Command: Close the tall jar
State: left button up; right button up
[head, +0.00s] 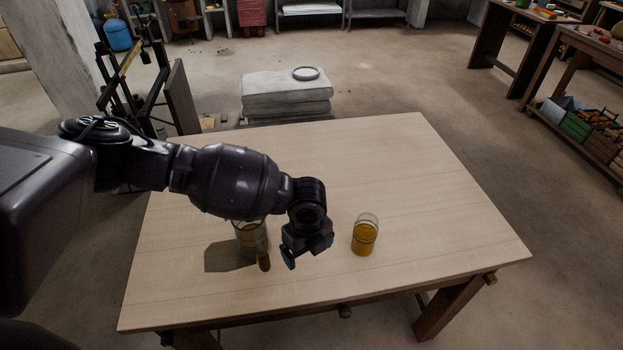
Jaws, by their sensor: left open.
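A clear glass jar with orange-yellow contents (364,238) stands upright on the table, right of my left gripper. Its top appears open. A second glass jar with yellowish contents (250,238) stands to the left, its upper part hidden behind my left arm. I cannot tell for sure which jar is the taller. A small brown piece (264,261) is at the front of the second jar; whether it is a lid or stopper is unclear. My left gripper (308,254) points down between the jars, open, with blue fingertips apart and nothing visible between them. My right gripper is out of view.
The light wooden table (440,210) is clear on its right side and along the front. Stacked grey slabs with a ring on top (285,95) stand beyond the far edge. A black metal frame (135,80) stands beyond the table's left side.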

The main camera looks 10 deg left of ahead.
aim_at(365, 231)
jog(key=i+j, duration=0.15)
jog(key=i, duration=0.25)
jog(key=i+j, duration=0.1)
jog(key=i, duration=0.35)
